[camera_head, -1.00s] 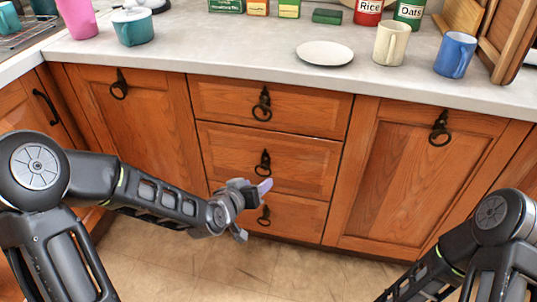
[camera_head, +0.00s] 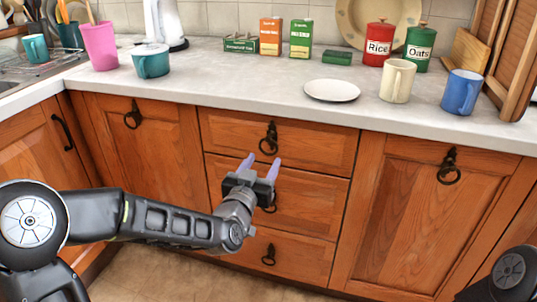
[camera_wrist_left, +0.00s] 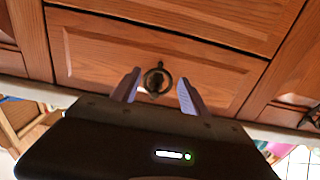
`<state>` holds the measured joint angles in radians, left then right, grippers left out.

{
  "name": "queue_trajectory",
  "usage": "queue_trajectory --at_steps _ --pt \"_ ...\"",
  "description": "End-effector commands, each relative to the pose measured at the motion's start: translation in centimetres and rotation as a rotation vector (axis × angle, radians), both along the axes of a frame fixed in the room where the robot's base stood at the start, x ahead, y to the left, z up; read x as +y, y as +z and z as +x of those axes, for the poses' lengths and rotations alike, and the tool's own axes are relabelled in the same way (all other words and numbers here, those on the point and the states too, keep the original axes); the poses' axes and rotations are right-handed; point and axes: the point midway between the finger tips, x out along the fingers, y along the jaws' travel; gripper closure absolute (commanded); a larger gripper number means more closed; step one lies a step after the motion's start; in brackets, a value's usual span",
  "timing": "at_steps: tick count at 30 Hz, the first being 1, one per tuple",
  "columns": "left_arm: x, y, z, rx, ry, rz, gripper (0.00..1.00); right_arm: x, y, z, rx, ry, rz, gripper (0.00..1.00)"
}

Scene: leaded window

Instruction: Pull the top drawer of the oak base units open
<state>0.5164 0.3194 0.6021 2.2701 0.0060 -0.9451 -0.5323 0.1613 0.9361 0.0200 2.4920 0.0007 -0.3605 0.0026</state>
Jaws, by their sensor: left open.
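The oak base units have a stack of three drawers in the middle. The top drawer (camera_head: 320,148) is shut, with a dark ring pull (camera_head: 269,140) at its centre. My left gripper (camera_head: 260,165) is open and empty, its pale purple fingers pointing up just below and in front of that ring. In the left wrist view, a drawer front (camera_wrist_left: 95,55) shows with its ring pull (camera_wrist_left: 157,80) between the two open fingertips (camera_wrist_left: 158,84), seemingly not touched. My left gripper partly covers the middle drawer (camera_head: 305,200) and its ring. My right gripper is out of view.
The countertop (camera_head: 240,85) above holds a white plate (camera_head: 332,90), a cream mug (camera_head: 398,82), a blue mug (camera_head: 459,92) and a teal pot (camera_head: 151,62). Cupboard doors with ring pulls flank the drawers, such as the right door (camera_head: 420,215). The floor in front is bare.

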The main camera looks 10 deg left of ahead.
Motion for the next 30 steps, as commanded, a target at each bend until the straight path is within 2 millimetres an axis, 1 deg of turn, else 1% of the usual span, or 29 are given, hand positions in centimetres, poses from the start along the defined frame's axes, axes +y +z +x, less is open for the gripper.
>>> queue_trajectory --at_steps 3,9,13,20,30 --pt "-0.1 -0.2 2.0 0.001 0.001 -0.003 0.47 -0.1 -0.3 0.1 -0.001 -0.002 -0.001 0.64" --pt "-0.3 -0.1 4.6 0.000 0.000 -0.003 0.47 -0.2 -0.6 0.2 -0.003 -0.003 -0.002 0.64" --pt "-0.4 0.0 5.2 0.001 -0.001 0.000 0.47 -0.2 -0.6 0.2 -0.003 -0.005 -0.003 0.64" --pt "-0.4 0.0 5.2 0.001 -0.001 0.000 0.47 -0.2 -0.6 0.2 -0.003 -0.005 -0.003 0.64" --pt "-0.4 0.0 5.2 0.001 0.000 0.000 0.74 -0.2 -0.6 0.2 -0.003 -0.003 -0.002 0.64"
